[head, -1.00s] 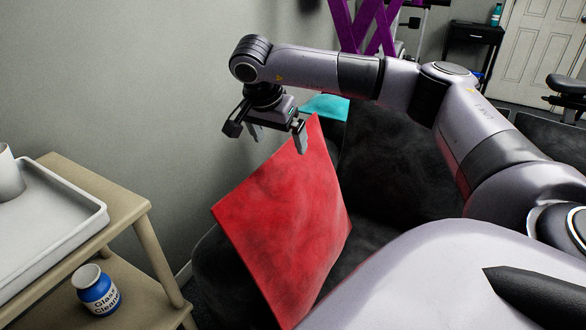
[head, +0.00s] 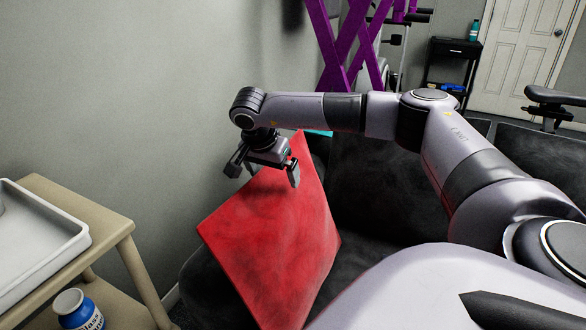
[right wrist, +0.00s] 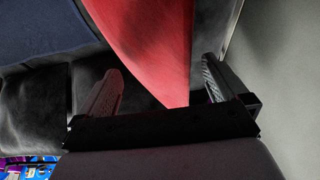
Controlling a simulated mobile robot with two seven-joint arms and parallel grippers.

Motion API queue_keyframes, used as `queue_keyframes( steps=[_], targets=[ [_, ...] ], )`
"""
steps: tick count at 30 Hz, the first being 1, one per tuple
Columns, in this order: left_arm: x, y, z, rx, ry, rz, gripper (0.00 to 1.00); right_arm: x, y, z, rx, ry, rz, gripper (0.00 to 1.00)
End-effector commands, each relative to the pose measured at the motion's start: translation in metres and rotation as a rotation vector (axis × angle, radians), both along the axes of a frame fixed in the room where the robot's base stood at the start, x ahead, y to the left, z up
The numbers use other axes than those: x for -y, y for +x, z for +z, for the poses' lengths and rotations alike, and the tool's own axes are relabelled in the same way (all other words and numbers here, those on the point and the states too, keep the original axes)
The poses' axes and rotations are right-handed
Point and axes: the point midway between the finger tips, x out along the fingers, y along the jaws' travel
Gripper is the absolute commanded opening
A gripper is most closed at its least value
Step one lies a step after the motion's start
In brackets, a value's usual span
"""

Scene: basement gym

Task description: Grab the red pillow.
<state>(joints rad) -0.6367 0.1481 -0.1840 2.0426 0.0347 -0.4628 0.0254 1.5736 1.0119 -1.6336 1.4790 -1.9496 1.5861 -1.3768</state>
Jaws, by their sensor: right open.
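The red pillow (head: 275,235) stands tilted on one corner on a dark sofa in the head view, its upper corner pointing up towards my right gripper. My right gripper (head: 266,172) is open and points down at that upper corner. In the right wrist view the red pillow (right wrist: 155,45) reaches in between the two open fingers of the gripper (right wrist: 163,88), and its corner comes close to the palm. The fingers stand apart on either side of it, with gaps showing. My left gripper is not in view.
The black sofa (head: 375,185) lies behind and beside the pillow, with the grey wall (head: 150,90) close on the left. A wooden cart (head: 118,228) with a white tray (head: 75,243) and a blue-labelled bottle (head: 78,312) stands at the left. A turquoise item (head: 322,133) shows behind the pillow.

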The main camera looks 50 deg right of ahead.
Motion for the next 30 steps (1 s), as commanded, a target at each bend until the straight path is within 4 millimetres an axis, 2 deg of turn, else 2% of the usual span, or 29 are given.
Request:
queue_keyframes(
  steps=[17,18,23,24,26,30],
  targets=[
    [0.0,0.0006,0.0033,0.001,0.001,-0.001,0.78,-0.0003,0.0001,-0.0046,0.001,0.0,0.0,1.0],
    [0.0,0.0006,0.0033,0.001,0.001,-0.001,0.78,-0.0003,0.0001,-0.0046,0.001,0.0,0.0,0.97],
    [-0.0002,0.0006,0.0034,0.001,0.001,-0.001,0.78,-0.0004,0.0002,-0.0045,0.001,0.0,0.0,0.45],
    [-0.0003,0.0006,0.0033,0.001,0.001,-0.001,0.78,-0.0003,0.0002,-0.0043,0.001,0.0,0.0,0.32],
    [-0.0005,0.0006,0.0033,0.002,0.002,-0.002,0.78,-0.0004,0.0003,-0.0043,0.001,0.0,0.0,0.14],
    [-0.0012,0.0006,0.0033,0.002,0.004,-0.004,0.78,-0.0003,0.0007,-0.0031,0.003,0.0,0.0,0.14]
  ],
)
